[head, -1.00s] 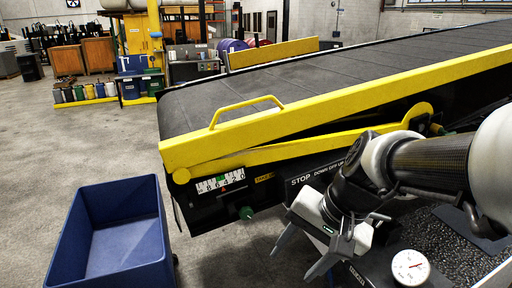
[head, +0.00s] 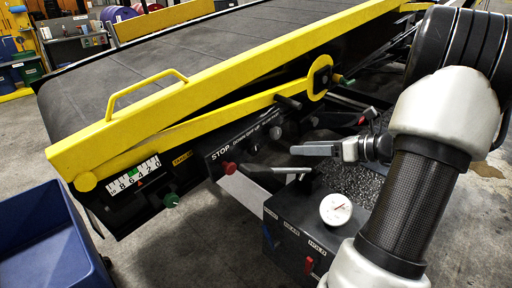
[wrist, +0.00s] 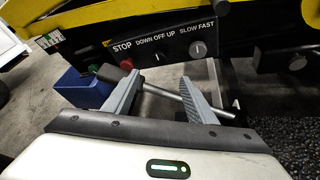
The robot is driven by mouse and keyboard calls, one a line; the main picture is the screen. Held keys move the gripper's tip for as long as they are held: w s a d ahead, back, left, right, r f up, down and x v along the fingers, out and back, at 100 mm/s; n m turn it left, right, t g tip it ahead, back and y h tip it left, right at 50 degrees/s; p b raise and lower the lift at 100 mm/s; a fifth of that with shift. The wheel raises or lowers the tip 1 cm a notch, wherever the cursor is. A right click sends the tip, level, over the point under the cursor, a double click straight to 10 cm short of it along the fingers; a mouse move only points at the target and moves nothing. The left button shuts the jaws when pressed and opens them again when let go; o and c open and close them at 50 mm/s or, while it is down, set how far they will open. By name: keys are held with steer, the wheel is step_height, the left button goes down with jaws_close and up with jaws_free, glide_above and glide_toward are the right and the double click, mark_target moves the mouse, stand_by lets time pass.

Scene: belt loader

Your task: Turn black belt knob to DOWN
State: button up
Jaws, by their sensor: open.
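The control panel (wrist: 185,45) is lettered STOP, DOWN OFF UP and SLOW FAST.
A yellow rail (head: 220,75) runs above the panel along the belt (head: 180,60). A dark box with a dial gauge (head: 336,209) and a red lever stands below my gripper. A metal rod (wrist: 160,90) crosses the wrist view between the fingers. A blue bin (head: 45,235) is at left.

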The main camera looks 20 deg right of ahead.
mark_target(256, 149)
steer(key=x, duration=1.6)
steer(key=shift+w+a+f, duration=0.25)
steer(key=c, duration=1.1)
